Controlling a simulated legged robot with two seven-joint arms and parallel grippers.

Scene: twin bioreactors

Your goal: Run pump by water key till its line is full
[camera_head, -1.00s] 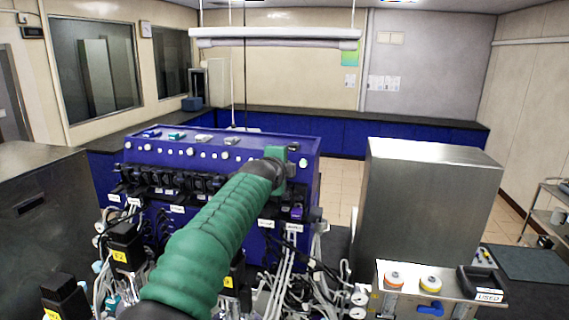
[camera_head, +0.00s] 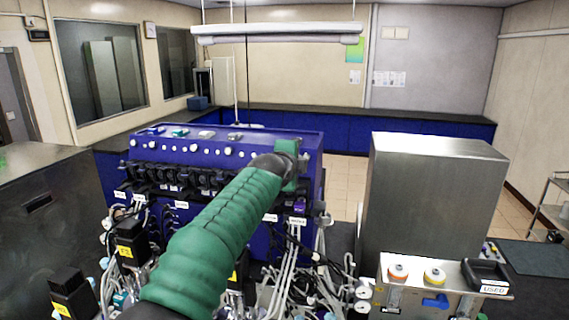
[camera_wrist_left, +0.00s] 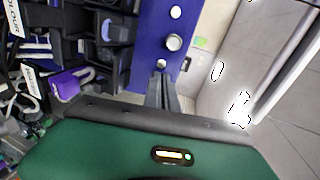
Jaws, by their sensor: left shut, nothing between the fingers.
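The blue pump cabinet (camera_head: 260,150) stands in the middle of the head view, with a row of white round keys along its upper face and black pump heads below. In the head view my green-sleeved left arm hides the cabinet's right part and the fingers. Which key is for water is unreadable. My right gripper is not in view.
A purple clip (camera_wrist_left: 68,84) sits beside a pump head.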

